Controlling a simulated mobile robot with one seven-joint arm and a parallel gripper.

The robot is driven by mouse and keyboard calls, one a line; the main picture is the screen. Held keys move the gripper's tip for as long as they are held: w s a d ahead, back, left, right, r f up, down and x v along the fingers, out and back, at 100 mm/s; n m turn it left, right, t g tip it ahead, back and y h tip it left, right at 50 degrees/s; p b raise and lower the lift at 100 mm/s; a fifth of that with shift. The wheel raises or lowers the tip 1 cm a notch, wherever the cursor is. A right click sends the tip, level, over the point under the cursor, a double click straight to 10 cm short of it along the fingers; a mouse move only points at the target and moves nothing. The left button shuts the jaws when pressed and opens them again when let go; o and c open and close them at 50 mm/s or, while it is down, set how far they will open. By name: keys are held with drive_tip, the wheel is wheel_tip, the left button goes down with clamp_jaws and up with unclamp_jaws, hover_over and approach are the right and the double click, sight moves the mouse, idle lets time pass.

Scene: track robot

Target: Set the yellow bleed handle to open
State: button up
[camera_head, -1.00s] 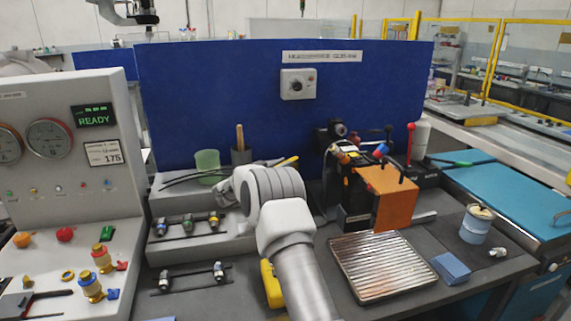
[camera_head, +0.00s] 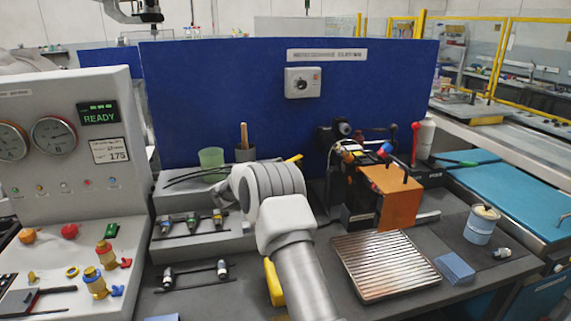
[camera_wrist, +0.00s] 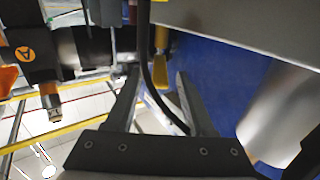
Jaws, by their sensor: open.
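My gripper (camera_wrist: 157,76) is open in the wrist view, with a dark finger on each side. A yellow handle-like piece (camera_wrist: 161,38) shows beyond and between the fingertips, apart from them as far as I can tell. A dark curved hose or cable (camera_wrist: 150,85) crosses between the fingers. In the head view my arm hides the gripper. A small yellow piece (camera_head: 294,158) shows just behind my arm's wrist, left of the black valve assembly; it may be the same handle. Its open or shut setting cannot be read.
An orange plate (camera_head: 391,195) fronts the black assembly, with a red-knobbed lever (camera_head: 415,128) beside it. A ribbed tray (camera_head: 385,265), a blue can (camera_head: 479,226) and a blue block (camera_head: 456,268) lie right. A green cup (camera_head: 211,158) stands left. A blue panel (camera_head: 220,100) closes the back.

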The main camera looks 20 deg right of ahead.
drive_tip(key=v, duration=1.5)
drive_tip(key=shift+a, duration=0.15)
